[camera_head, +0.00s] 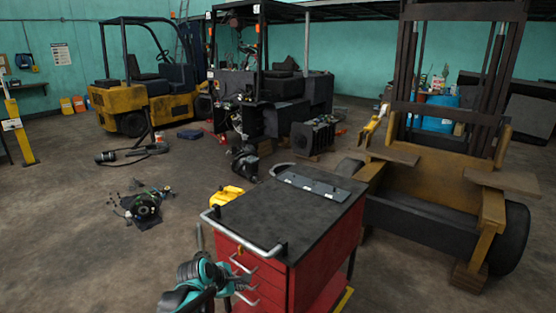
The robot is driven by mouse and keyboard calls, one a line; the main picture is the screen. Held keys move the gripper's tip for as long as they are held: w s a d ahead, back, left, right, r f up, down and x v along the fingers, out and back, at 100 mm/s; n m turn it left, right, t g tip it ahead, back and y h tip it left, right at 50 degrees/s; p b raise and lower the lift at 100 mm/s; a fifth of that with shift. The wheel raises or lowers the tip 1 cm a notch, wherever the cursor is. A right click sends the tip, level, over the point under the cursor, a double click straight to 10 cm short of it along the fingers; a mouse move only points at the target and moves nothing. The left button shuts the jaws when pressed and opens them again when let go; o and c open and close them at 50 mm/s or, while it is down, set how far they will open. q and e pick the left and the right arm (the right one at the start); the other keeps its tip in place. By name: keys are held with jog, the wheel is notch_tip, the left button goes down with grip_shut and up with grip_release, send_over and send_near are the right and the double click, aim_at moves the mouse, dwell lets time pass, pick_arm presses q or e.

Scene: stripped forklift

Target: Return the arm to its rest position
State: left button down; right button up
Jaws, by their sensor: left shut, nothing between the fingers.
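My left gripper (243,281), with teal and dark parts, is at the bottom of the head view, left of centre. It is shut with nothing held. It appears in front of the left side of the red tool cart (315,260), near its drawer handles. I cannot tell whether it touches the cart. My right gripper is not in view.
The cart's dark top (290,212) holds a flat grey plate (312,184). A yellow stripped forklift body (425,190) stands close on the right. Loose parts (146,207) lie on the floor at left. A yellow forklift (150,95) stands behind. Floor at lower left is clear.

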pick_arm(q)
jog(key=s+a+r+m+y, duration=0.2)
jog(key=s+m, duration=0.7)
jog(key=s, duration=0.5)
jog(key=s+a+r+m+y, duration=0.1)
jog(key=s+a+m, duration=0.3)
jog(key=s+m, duration=0.6)
jog(key=s+r, duration=0.1)
jog(key=s, duration=0.3)
jog(key=shift+a+r+m+y, duration=0.2)
jog(key=shift+m+y, duration=0.1)
jog(key=shift+y, duration=0.1)
